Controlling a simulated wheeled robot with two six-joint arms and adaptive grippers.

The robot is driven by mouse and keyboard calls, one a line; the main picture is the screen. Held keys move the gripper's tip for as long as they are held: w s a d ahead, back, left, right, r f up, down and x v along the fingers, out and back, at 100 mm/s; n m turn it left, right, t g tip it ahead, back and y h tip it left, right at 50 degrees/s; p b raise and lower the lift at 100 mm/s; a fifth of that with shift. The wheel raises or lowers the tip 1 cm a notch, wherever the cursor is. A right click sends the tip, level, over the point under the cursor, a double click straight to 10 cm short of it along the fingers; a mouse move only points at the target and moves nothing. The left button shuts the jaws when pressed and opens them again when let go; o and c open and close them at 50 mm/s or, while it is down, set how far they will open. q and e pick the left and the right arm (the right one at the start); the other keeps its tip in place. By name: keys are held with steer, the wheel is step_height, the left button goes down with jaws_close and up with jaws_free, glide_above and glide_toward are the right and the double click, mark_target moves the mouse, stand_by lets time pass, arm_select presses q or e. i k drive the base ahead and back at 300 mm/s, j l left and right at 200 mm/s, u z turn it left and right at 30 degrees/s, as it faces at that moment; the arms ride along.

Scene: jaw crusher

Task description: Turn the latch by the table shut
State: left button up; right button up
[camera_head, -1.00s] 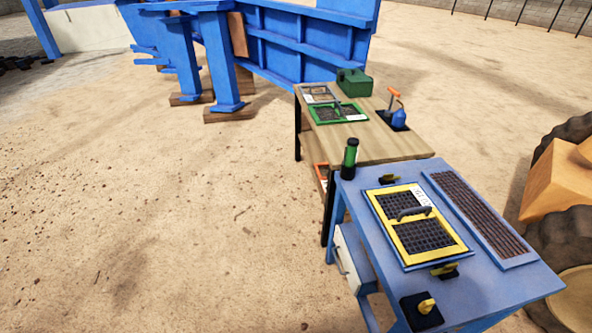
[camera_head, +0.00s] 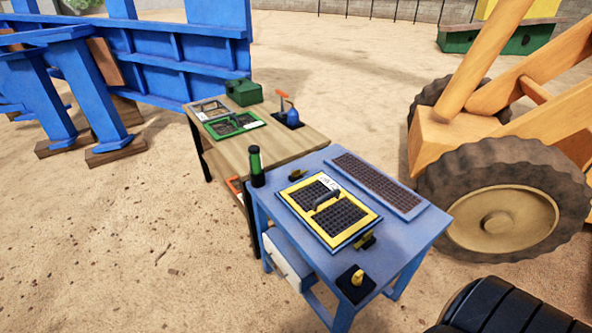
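A blue table (camera_head: 411,233) carries a yellow-framed screen panel (camera_head: 357,231) with a dark handle. A small black and yellow latch (camera_head: 297,175) sits at the panel's far left edge, on the side toward the wooden table (camera_head: 309,139). A second black and yellow latch (camera_head: 365,241) sits at the panel's near right edge. A yellow knob (camera_head: 357,277) stands on a black plate at the table's near corner. The latches are too small to tell whether they are turned open or shut. Neither of my grippers is in view.
A green and black cylinder (camera_head: 256,166) stands at the blue table's left corner. An orange vehicle's big wheel (camera_head: 500,212) is close on the right. Sandy ground is free at left.

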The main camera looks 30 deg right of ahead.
mark_target(296, 173)
steer(key=z, duration=0.3)
steer(key=i+j+z, duration=0.35)
steer(key=j, duration=0.3)
steer(key=i+j+z, duration=0.35)
steer(key=j, duration=0.45)
steer(key=i+j+z, duration=0.2)
steer(key=j, duration=0.2)
steer(key=i+j, duration=0.1)
steer(key=j, duration=0.25)
steer(key=i+j, duration=0.15)
steer(key=j, duration=0.2)
